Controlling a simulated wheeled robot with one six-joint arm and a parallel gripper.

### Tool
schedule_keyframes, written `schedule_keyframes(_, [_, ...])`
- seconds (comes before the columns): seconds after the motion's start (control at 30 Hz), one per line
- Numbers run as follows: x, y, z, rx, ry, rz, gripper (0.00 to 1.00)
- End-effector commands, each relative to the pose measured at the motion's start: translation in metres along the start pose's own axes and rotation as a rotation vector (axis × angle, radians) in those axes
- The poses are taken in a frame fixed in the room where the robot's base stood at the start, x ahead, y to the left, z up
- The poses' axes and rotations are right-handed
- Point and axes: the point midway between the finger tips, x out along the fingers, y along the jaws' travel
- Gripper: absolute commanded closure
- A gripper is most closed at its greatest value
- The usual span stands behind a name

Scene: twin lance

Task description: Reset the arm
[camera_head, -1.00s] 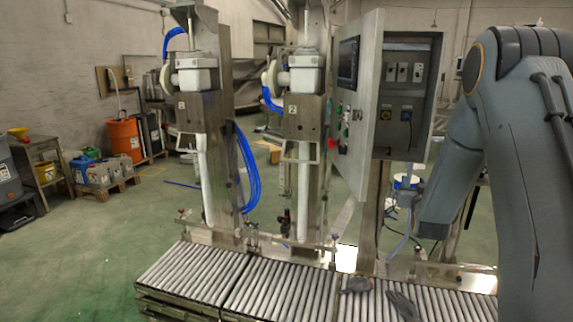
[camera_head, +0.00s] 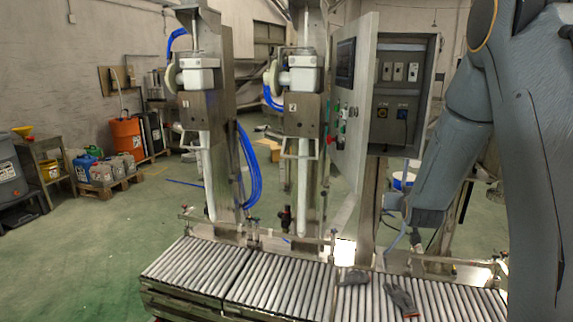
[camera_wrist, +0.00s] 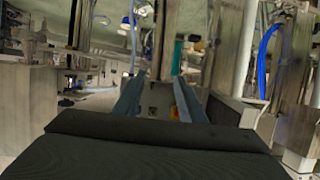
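My gray arm fills the right side of the head view, bent at the elbow, with its forearm pointing down to the wrist beside the control cabinet (camera_head: 408,95). My gripper's fingers cannot be made out clearly in the head view. In the wrist view my gripper (camera_wrist: 157,92) shows two bluish fingers standing apart beyond its dark body, with nothing seen held between them.
Two filling stations, the left (camera_head: 200,110) and the right (camera_head: 302,115), stand behind a roller conveyor (camera_head: 290,285). An orange drum (camera_head: 127,139) and several canisters on a pallet (camera_head: 107,187) stand at the left. Green floor at left is open.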

Motion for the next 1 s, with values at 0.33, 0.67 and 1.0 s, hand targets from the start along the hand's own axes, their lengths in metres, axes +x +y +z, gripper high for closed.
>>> schedule_keyframes(0.33, [-0.140,-0.065,0.091,-0.063,-0.527,-0.085,0.63])
schedule_keyframes(0.67, [-0.318,-0.082,0.174,-0.157,-1.010,-0.135,0.63])
schedule_keyframes(1.0, [-0.364,-0.079,0.191,-0.183,-1.128,-0.141,0.63])
